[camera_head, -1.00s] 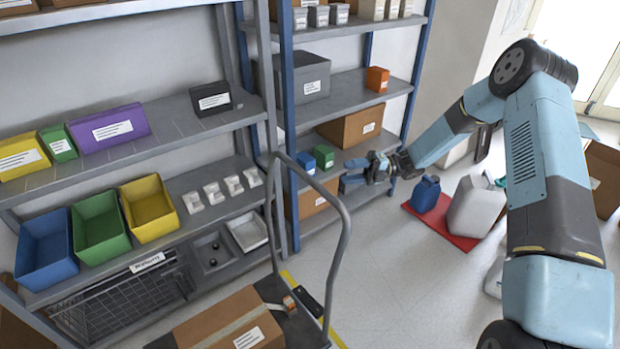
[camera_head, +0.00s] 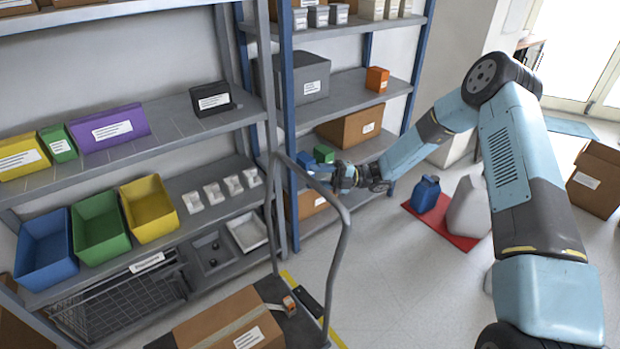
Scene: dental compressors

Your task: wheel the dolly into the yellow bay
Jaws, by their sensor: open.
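The dolly has a tall grey tube handle (camera_head: 335,262) and a dark platform (camera_head: 300,325). A taped cardboard box (camera_head: 225,322) rides on it. Yellow tape (camera_head: 288,277) marks the floor beside the platform, and a second bit shows at its lower right; the rest of the bay is hidden or out of frame. My gripper (camera_head: 319,172) is open and empty, pointing left, close to the upper bar of the handle in the picture. I cannot tell whether it touches the bar.
Shelving with bins (camera_head: 150,208) and boxes stands behind and left of the dolly. A blue jug (camera_head: 425,194) and a pale container (camera_head: 468,208) stand on a red mat (camera_head: 452,236) at right. Grey floor between mat and dolly is clear.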

